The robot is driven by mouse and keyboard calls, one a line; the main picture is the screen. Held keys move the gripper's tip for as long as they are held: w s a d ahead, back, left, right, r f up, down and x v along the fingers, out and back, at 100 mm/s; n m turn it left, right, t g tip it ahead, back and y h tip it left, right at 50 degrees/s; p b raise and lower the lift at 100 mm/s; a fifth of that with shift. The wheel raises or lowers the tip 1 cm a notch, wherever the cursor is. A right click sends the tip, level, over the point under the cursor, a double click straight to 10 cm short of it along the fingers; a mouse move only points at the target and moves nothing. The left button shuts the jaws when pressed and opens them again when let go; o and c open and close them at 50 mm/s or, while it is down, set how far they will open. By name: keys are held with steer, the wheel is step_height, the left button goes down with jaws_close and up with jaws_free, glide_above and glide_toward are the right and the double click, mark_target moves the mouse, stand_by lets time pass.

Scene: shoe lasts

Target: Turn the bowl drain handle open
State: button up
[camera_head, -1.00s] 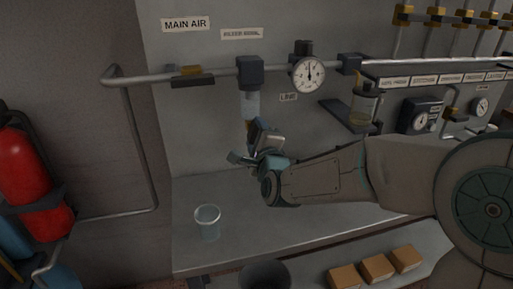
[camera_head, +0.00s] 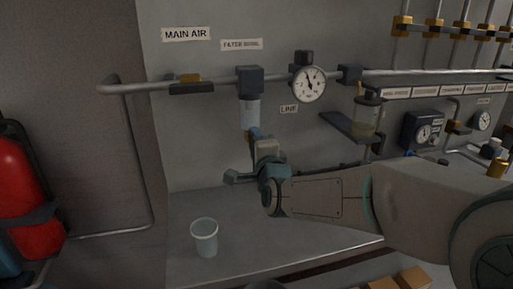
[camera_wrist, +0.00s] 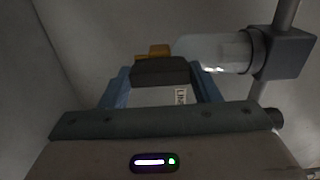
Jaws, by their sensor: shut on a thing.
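The clear filter bowl (camera_head: 249,114) hangs under a dark filter head (camera_head: 250,80) on the main pipe; it also shows sideways in the wrist view (camera_wrist: 212,52). A brass drain fitting (camera_wrist: 153,51) shows beside the bowl's end. The dark drain handle (camera_wrist: 160,71) lies between the two blue fingers of my gripper (camera_wrist: 160,84), which is shut on it. In the head view my gripper (camera_head: 257,143) is just below the bowl, and its fingers and wrist mostly hide the drain. The handle's exact angle is hard to tell.
A clear cup (camera_head: 205,238) stands on the grey bench (camera_head: 185,262), below and left of my gripper. A gauge (camera_head: 309,84) and a small oil bowl (camera_head: 366,116) are on the pipe to the right. A red extinguisher (camera_head: 25,200) stands at the left.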

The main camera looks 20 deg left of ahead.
steer(key=o, duration=1)
steer(key=shift+s+d, duration=0.1)
steer(key=v, duration=1.3)
steer(key=shift+s, duration=0.3)
steer(key=w+d+f+n+g+h+p, duration=0.1)
steer(key=d+f+n+g+h+p, duration=0.25)
steer(key=d, duration=0.55)
steer(key=s+d+n+g+h+p, duration=0.2)
steer(key=s+d+g, duration=0.1)
steer(key=d, duration=0.3)
steer(key=s+d+f+n+g+h+p, duration=0.1)
steer(key=s+d+n+g+h+p, duration=0.1)
steer(key=s+d, duration=0.3)
steer(key=s+d+n+g+h+p, duration=0.2)
steer(key=s+d+n+g+p, duration=0.1)
steer(key=s+d, duration=0.3)
steer(key=shift+d+f+n+g+p, duration=0.15)
steer(key=shift+d+n+g+p, duration=0.2)
steer(key=shift+n+g, duration=0.1)
